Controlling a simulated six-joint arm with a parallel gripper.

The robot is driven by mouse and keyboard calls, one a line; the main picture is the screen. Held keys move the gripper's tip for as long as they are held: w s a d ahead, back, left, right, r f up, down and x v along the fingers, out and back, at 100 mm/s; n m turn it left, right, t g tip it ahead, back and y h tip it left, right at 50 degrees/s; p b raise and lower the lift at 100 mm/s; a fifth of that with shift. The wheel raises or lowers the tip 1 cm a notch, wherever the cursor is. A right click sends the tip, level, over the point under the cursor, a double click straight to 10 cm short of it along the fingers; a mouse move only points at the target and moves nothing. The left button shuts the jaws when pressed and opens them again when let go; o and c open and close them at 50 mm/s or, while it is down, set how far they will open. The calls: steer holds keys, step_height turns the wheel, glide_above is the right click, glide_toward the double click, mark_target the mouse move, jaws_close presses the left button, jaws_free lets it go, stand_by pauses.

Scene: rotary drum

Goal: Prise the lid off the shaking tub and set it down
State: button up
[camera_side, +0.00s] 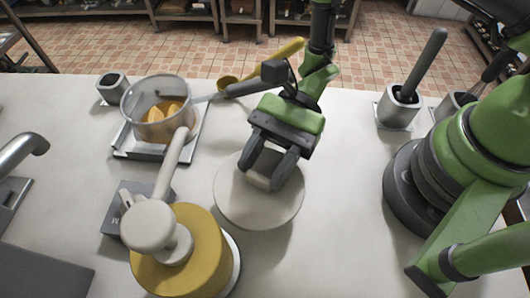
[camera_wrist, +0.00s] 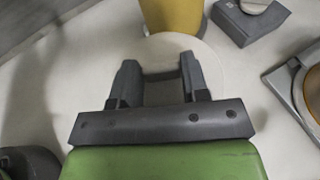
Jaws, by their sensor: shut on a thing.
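The lid (camera_side: 240,205) is a pale round disc in the middle of the side view, with a small block-like grip on top. My gripper (camera_side: 266,172) points down over it, shut on that grip. In the wrist view the fingers (camera_wrist: 160,82) stand either side of the grip, and the pale disc lies beneath. I cannot tell whether the disc rests on the table or hangs just above it. The yellow tub (camera_side: 185,270) stands front left, apart from the disc, with a pale rounded arm over its top. The tub also shows in the wrist view (camera_wrist: 172,14).
A clear pot (camera_side: 140,105) with orange pieces sits on a metal tray (camera_side: 128,150) at back left. A yellow ladle (camera_side: 287,50) lies behind my gripper. A grey box (camera_side: 118,222) stands by the tub. A mortar (camera_side: 398,108) stands right.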

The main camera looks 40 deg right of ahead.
steer(key=shift+f, duration=2.4)
steer(key=o, duration=1)
steer(key=v, duration=0.5)
steer(key=shift+w+d+r, duration=0.1)
steer(key=shift+d, duration=0.05)
step_height(320, 180, up, 7)
